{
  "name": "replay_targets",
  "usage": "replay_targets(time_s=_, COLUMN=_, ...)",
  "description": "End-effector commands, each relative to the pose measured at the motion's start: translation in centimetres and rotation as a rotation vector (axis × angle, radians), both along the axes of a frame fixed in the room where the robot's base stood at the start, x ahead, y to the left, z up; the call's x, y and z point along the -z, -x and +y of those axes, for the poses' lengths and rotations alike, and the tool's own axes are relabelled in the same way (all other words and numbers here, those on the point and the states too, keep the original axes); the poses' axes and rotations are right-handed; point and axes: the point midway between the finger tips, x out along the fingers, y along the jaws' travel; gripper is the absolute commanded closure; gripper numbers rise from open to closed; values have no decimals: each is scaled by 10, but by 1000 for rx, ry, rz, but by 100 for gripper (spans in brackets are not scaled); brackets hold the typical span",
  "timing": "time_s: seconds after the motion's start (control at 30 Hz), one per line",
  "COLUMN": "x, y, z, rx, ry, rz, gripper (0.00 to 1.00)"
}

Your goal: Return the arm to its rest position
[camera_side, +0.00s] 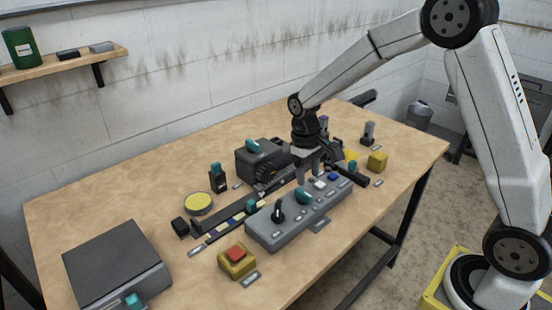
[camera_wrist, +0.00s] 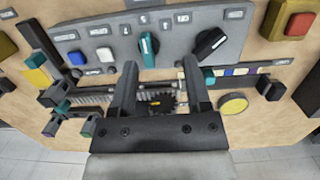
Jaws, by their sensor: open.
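My gripper (camera_side: 310,170) hangs fingers-down over the middle of the bench, close behind the grey control panel (camera_side: 262,231). In the wrist view my gripper (camera_wrist: 159,72) has its two dark fingers apart, with nothing held between them. The panel with its teal knob (camera_wrist: 148,48) and black knob (camera_wrist: 210,44) lies just beyond the fingertips. A toothed gear (camera_wrist: 157,106) with an orange mark shows between the fingers, by a rack-like strip. My arm reaches in from the right. I cannot tell whether the fingers touch anything.
A dark box (camera_side: 260,158) stands behind the panel. A yellow block with a red button (camera_side: 236,260), a yellow disc (camera_side: 198,204), a yellow cube (camera_side: 377,161) and a large dark box (camera_side: 117,265) stand around it. The front left bench top is partly clear.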

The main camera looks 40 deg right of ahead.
Motion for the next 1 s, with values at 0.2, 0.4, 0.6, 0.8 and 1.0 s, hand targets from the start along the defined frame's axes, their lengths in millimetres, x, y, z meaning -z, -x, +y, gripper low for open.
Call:
replay_targets(time_s=0.2, x=-7, y=38, z=10, rx=-1, ry=-1, rz=-108, gripper=38)
replay_targets(time_s=0.4, x=-10, y=76, z=18, rx=0, ry=-3, rz=-205, gripper=38)
replay_targets(time_s=0.6, x=-9, y=114, z=24, rx=1, ry=-6, rz=-295, gripper=38)
replay_targets(time_s=0.8, x=-6, y=138, z=27, rx=4, ry=-10, rz=-351, gripper=38)
replay_targets(time_s=1.0, x=-5, y=144, z=28, rx=5, ry=-11, rz=-366, gripper=38)
